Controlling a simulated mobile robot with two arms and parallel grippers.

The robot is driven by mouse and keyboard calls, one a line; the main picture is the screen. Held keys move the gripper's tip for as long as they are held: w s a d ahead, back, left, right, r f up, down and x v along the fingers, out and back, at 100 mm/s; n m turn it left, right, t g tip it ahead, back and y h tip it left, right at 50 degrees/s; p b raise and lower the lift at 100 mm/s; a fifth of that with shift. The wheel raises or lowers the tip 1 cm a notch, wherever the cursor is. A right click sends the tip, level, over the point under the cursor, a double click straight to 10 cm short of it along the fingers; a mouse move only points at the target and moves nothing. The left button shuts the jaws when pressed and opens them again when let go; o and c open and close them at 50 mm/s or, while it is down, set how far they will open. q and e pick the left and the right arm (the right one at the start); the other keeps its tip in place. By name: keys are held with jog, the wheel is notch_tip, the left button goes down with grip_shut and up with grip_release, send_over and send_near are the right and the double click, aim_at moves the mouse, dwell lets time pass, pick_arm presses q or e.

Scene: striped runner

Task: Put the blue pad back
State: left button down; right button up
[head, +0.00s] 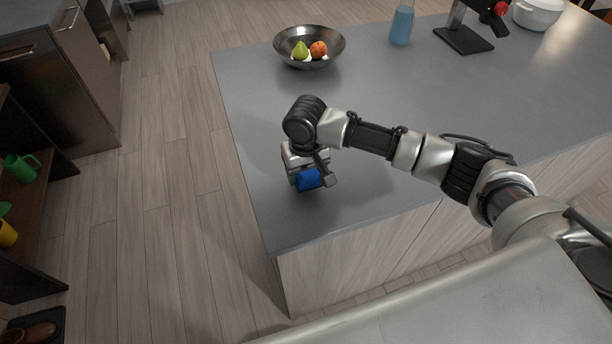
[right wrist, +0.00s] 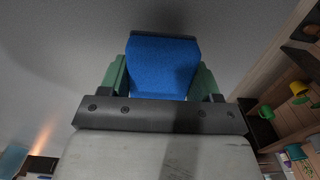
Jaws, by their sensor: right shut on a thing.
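The blue pad (head: 309,179) is in my right gripper (head: 311,180) near the left front corner of the grey counter (head: 365,215). In the right wrist view the blue pad (right wrist: 162,65) sits between the two green fingertips of my right gripper (right wrist: 161,80), which is shut on it. The counter's grey top lies behind it there. I cannot tell whether the pad touches the counter. My left gripper is not in view.
A dark bowl (head: 283,46) with a pear and a reddish fruit stands at the counter's far left. A blue bottle (head: 402,26), a black stand (head: 463,40) and a white pot (head: 538,13) stand farther back. A shelf with cups (head: 22,166) is at left. The counter around the gripper is clear.

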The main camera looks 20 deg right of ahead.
aim_at(306, 180)
jog(key=shift+f, duration=1.35)
jog(key=shift+f, duration=0.15)
jog(key=o, duration=0.8)
jog(key=shift+o, duration=0.2)
notch_tip(306, 180, up, 12)
jog(key=shift+r+b, duration=0.2)
jog(key=shift+b, duration=0.55)
